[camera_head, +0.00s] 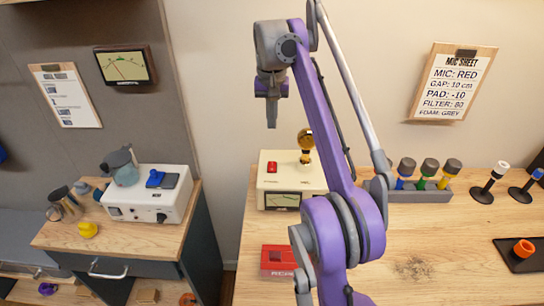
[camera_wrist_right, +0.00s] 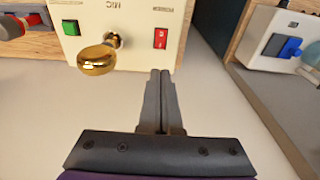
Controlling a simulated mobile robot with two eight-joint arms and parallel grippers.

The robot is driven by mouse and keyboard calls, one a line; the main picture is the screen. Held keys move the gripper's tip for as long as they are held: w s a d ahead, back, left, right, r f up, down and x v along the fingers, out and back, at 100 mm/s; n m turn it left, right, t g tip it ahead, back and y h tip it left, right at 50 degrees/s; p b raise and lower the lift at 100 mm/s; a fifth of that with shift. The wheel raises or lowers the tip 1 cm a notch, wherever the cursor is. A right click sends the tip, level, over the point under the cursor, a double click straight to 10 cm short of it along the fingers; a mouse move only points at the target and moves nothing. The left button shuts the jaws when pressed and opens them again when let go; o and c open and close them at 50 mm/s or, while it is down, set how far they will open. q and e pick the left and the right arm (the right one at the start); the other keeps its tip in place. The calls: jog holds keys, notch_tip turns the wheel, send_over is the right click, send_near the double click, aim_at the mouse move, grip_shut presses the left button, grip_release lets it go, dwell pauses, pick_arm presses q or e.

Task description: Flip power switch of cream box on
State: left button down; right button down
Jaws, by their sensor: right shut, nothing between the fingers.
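The cream box (camera_head: 262,187) stands on the right wooden table, with a red rocker switch (camera_head: 272,167) at the left of its top, a gold knob (camera_head: 306,140) and a meter on its front. In the right wrist view the cream box (camera_wrist_right: 135,15) shows the red switch (camera_wrist_right: 160,38), the gold knob (camera_wrist_right: 98,58) and a green switch (camera_wrist_right: 95,48). My right gripper (camera_head: 271,126) points down above the box's back edge, apart from it. In the wrist view its shut, empty fingers (camera_wrist_right: 160,75) lie just below the red switch. My left gripper is not in view.
A white box (camera_head: 125,210) with a blue switch stands on the left cabinet. A red box (camera_head: 276,261) lies in front of the cream box. A grey holder (camera_head: 425,196) with several coloured microphones is to the right. My right arm hides part of the table.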

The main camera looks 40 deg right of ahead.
jog(key=b, duration=0.3)
send_near(272, 163)
jog(key=f, duration=0.5)
jog(key=shift+w+d+f, duration=0.1)
jog(key=shift+w+d, duration=0.15)
jog(key=shift+w, duration=0.05)
jog(key=shift+f, duration=0.75)
jog(key=shift+w, duration=0.1)
jog(key=shift+d+f, duration=0.15)
jog(key=shift+f, duration=0.05)
jog(key=shift+a, duration=0.2)
jog(key=shift+s+a+r, duration=0.25)
jog(key=shift+s+a, duration=0.1)
jog(key=shift+s, duration=0.25)
